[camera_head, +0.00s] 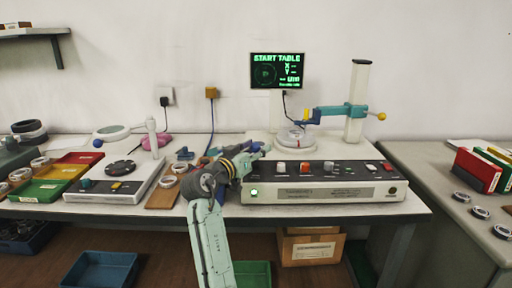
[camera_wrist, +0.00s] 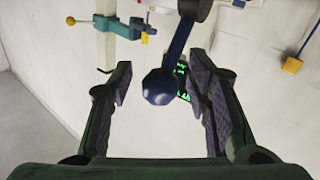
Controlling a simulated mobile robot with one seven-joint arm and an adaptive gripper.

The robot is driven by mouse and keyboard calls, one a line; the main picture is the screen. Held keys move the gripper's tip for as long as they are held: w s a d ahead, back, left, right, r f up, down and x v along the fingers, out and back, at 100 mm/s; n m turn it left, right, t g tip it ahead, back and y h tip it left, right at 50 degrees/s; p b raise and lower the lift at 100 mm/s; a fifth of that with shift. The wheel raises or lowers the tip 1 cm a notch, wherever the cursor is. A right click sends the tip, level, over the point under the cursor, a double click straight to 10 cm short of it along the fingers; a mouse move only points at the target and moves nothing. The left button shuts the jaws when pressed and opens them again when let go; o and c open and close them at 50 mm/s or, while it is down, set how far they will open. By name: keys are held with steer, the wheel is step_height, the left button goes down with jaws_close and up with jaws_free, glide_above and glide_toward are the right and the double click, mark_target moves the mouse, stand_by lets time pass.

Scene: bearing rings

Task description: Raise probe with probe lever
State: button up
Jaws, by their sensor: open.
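A lever with a dark blue ball knob (camera_wrist: 160,87) shows in the wrist view, its dark rod coming down from the top edge. I take it to be the probe lever. The knob appears between my gripper's fingers (camera_wrist: 158,90), which are wide apart with a visible gap on each side. In the head view my gripper (camera_head: 262,149) is over the left end of the measuring machine (camera_head: 325,193) and hides the lever there. The teal probe arm (camera_head: 330,112) is on the white column (camera_head: 357,100), its tip above a round table (camera_head: 293,137) holding a ring.
A screen (camera_head: 278,71) reading "START TABLE" stands behind. Several knobs and buttons line the machine's top. A second device (camera_head: 115,185), coloured trays and rings lie left. A side table (camera_head: 445,200) with rings and red boxes stands right.

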steer(key=shift+w, duration=0.1)
steer(key=shift+c, duration=0.4)
steer(key=shift+d, duration=0.1)
jaws_close()
stand_by(0.3)
